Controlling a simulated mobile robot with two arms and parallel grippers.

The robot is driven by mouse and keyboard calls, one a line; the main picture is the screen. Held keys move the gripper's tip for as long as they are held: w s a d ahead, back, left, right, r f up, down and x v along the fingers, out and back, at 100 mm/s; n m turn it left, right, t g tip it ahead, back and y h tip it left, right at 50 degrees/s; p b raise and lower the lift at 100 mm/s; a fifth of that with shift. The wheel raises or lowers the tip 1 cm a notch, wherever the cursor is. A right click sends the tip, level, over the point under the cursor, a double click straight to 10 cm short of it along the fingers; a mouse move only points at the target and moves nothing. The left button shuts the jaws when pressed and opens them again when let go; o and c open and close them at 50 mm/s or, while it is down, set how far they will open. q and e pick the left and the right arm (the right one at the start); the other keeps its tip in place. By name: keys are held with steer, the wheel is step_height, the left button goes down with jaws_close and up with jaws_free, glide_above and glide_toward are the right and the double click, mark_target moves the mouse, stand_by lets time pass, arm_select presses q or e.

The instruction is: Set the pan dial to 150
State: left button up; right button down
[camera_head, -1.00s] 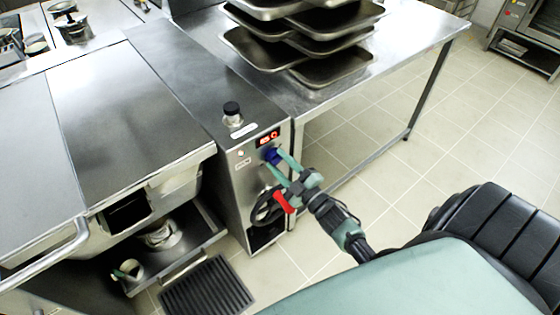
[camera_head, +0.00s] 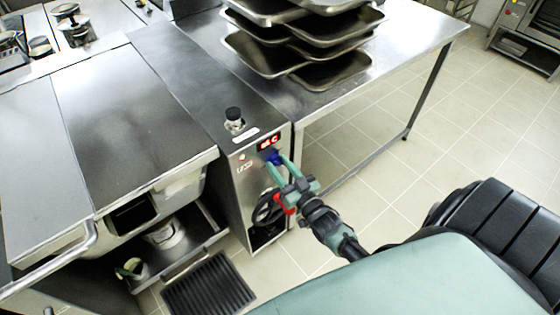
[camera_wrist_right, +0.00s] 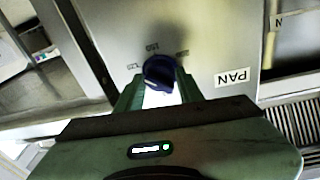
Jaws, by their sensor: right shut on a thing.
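The pan dial (camera_wrist_right: 159,72) is a dark blue knob on a steel panel, with small printed marks around it and a PAN label (camera_wrist_right: 232,77) beside it in the right wrist view. In the head view the dial (camera_head: 272,157) sits under a red lit display (camera_head: 268,142) whose digits I cannot read. My right gripper (camera_head: 276,160) is shut on the dial, its green fingers on either side of it. The dial's pointer and its exact setting are not clear. My left gripper is not in view.
A black handwheel (camera_head: 265,208) is on the same steel column, just below my right gripper. Stacked trays (camera_head: 330,72) stand on the steel table behind. The closed pan lid (camera_head: 130,120) is to the left. A floor grate (camera_head: 208,287) lies in front.

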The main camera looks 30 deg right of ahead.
steer(key=shift+m+g+h+p, duration=0.3)
steer(key=shift+m+p, duration=0.2)
steer(key=shift+m, duration=2.05)
steer(key=shift+m+g+h+p, duration=0.25)
steer(key=shift+m+p, duration=0.2)
steer(key=shift+m, duration=2.1)
steer(key=c, duration=0.9)
jaws_free()
steer(key=s, duration=0.7)
steer(key=shift+s+a+b, duration=0.25)
steer(key=shift+s+b, duration=0.1)
steer(key=shift+s, duration=0.05)
